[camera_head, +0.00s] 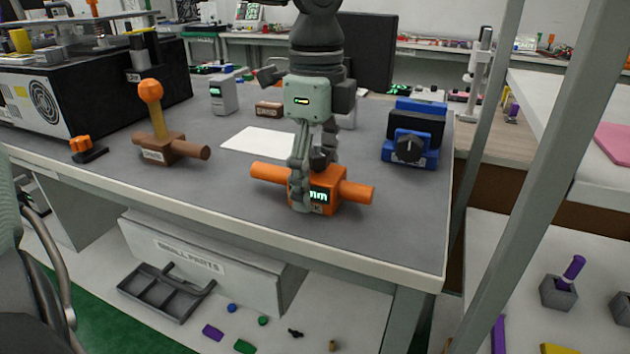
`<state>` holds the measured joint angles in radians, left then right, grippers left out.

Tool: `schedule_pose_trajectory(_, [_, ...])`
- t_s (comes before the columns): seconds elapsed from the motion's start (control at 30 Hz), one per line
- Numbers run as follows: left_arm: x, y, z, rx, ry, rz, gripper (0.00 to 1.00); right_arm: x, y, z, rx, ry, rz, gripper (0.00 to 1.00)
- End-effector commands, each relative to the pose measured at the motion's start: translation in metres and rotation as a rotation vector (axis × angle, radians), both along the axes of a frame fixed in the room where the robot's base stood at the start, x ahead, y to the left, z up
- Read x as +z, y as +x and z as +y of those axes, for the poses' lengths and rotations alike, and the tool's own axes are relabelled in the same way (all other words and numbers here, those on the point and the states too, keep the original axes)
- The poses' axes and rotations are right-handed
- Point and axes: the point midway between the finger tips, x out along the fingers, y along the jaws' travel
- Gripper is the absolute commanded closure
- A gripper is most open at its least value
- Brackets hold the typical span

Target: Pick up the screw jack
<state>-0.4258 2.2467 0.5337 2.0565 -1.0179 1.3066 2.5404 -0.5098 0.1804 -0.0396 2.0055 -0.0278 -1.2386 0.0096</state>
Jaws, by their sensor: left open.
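An orange block (325,203) with a lit display and a round orange bar out of each side sits near the front edge of the grey table, right of centre. I cannot tell for sure that it is the screw jack. My left gripper (311,180) points down over this block, open. One finger runs down in front of its left part, and the other is at its top behind. I cannot tell whether the fingers touch it. The gripper hides part of the block's top and front. My right gripper is not in view.
Left on the table (228,192) stands a brown block (170,150) with a side bar and an upright orange-knobbed lever. A small orange-knobbed part (82,146) lies farther left. A blue device with a black dial (409,148) stands at right. A white sheet (258,142) lies behind.

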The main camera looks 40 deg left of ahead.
Motion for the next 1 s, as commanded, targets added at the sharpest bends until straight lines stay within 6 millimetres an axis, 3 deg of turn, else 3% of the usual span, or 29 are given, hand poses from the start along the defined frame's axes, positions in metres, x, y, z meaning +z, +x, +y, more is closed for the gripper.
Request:
schedule_pose_trajectory(0.27, [-0.0021, 0.0002, -0.0001, 0.000, 0.000, -0.002, 0.27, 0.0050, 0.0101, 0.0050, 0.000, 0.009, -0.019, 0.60])
schedule_pose_trajectory(0.73, [-0.0019, 0.0003, 0.0000, 0.000, 0.000, -0.002, 0.85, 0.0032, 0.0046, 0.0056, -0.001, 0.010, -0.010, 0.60])
schedule_pose_trajectory(1.0, [-0.0006, 0.0006, -0.0001, 0.000, 0.001, -0.003, 0.87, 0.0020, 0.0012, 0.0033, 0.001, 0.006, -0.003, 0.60])
